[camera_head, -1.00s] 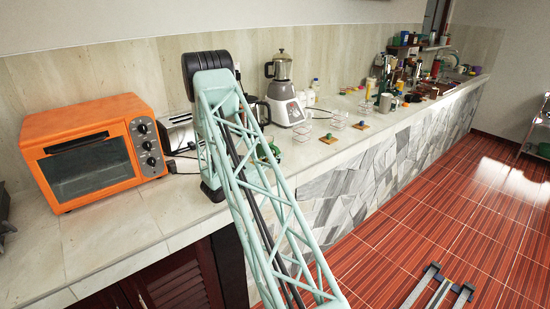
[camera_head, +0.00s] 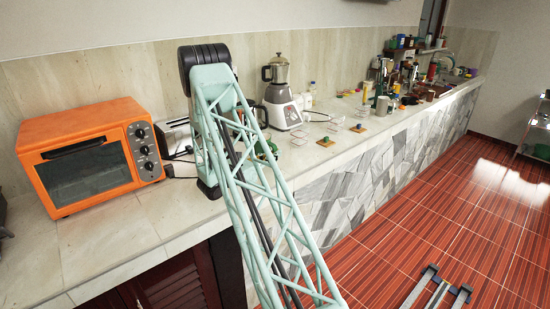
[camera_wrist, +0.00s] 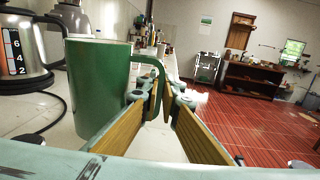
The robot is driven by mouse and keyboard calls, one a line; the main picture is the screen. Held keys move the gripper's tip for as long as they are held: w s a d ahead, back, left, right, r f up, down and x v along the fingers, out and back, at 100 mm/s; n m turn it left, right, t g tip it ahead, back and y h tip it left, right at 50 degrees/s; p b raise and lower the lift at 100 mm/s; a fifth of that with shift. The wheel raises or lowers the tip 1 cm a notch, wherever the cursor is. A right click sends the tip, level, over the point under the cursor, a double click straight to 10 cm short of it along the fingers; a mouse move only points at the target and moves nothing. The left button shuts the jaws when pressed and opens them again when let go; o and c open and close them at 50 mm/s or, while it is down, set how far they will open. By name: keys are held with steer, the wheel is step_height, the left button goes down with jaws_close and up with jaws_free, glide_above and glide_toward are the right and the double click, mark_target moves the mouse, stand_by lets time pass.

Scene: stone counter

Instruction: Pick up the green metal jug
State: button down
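The green metal jug (camera_wrist: 98,88) stands upright on the counter in the left half of the wrist view, close to the camera. Its handle (camera_wrist: 157,75) is on its right side. My gripper (camera_wrist: 160,108) is open. Its tan-padded fingers point forward, with the left finger in front of the jug's lower right and the tips near the lower handle. I cannot tell whether they touch it. In the head view, my arm hides most of this area, and only a small green patch shows behind its lattice.
A kettle (camera_wrist: 22,50) with a level scale and a cord stands left of the jug. In the head view, an orange oven (camera_head: 88,158), a toaster (camera_head: 176,138) and a blender (camera_head: 281,95) line the counter. Small clear containers (camera_head: 336,122) sit farther right. The counter front is mostly clear.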

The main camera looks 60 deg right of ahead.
steer(key=s+a+r+p, duration=0.1)
steer(key=s+a, duration=0.9)
steer(key=a, duration=0.1)
steer(key=shift+a+r, duration=0.3)
steer(key=shift+a, duration=0.1)
stand_by(0.7)
steer(key=shift+s+a, duration=0.15)
steer(key=shift+a, duration=0.05)
stand_by(1.0)
